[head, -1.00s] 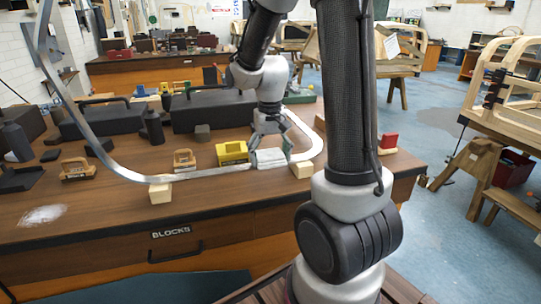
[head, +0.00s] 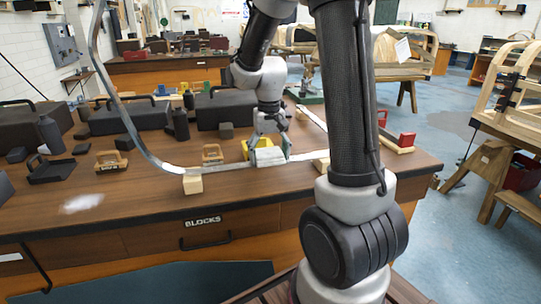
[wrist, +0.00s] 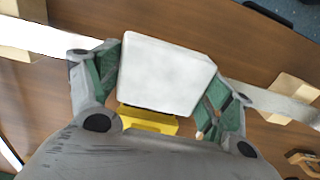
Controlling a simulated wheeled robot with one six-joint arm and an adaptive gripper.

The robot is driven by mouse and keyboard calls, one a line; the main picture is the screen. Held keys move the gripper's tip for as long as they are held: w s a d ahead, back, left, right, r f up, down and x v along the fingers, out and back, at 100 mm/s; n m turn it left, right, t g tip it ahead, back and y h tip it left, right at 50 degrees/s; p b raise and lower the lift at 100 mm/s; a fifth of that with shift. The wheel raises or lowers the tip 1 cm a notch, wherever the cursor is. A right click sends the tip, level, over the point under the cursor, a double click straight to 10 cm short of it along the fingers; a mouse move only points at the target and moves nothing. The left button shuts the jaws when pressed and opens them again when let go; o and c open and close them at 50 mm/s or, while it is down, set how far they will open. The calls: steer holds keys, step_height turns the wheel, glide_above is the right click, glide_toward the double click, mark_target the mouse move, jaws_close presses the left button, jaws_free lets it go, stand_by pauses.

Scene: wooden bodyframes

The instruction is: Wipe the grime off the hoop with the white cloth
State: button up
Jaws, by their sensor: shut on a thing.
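The hoop (head: 225,169) is a bent grey metal band. It rises at the left and runs low along the front of the bench, resting on wooden blocks. My gripper (head: 268,147) is shut on the white cloth (head: 268,157), a pale pad held at the hoop's front stretch. In the wrist view the cloth (wrist: 165,75) sits between the green-lined fingers. The hoop (wrist: 275,103) comes out on both sides of it, and its part under the cloth is hidden. I cannot make out any grime on the visible band.
A wooden block (head: 193,183) supports the hoop left of the cloth. A yellow object (wrist: 150,119) lies close beside the cloth. A wooden plane (head: 111,161), black cases (head: 130,117) and bottles crowd the bench. A pale patch (head: 83,203) marks the bench's front left.

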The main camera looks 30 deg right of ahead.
steer(key=shift+d+r, duration=0.15)
steer(key=shift+r, duration=3.95)
